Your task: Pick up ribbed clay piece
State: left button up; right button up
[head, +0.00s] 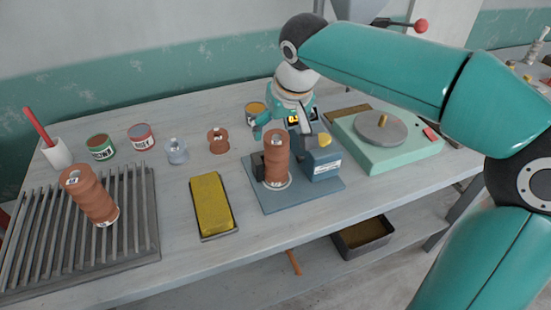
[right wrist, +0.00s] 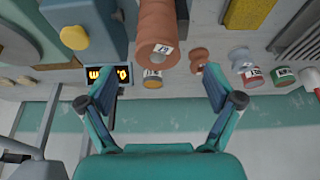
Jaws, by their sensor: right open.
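A ribbed clay piece (head: 277,158), a tall reddish-brown ridged cylinder with a number label on top, stands upright on a blue-grey machine (head: 325,190). My right gripper (head: 281,127) is open and empty, just behind the upright piece in the head view. In the right wrist view the upright piece (right wrist: 156,22) shows between and beyond the spread fingers (right wrist: 158,92), apart from both. Its lower end is out of that frame. My left gripper is not in view.
A yellow block (head: 210,203) lies on the table (head: 160,275) between the slatted rack (head: 30,245) and the machine. A green turntable unit (head: 400,150) stands at right.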

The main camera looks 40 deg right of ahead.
aim_at(276, 148)
jog(key=x, duration=0.9)
jog(key=shift+s+d+f, duration=0.1)
jog(key=shift+f, duration=0.1)
jog(key=c, duration=1.7)
jog(key=shift+r, duration=0.1)
grip_shut()
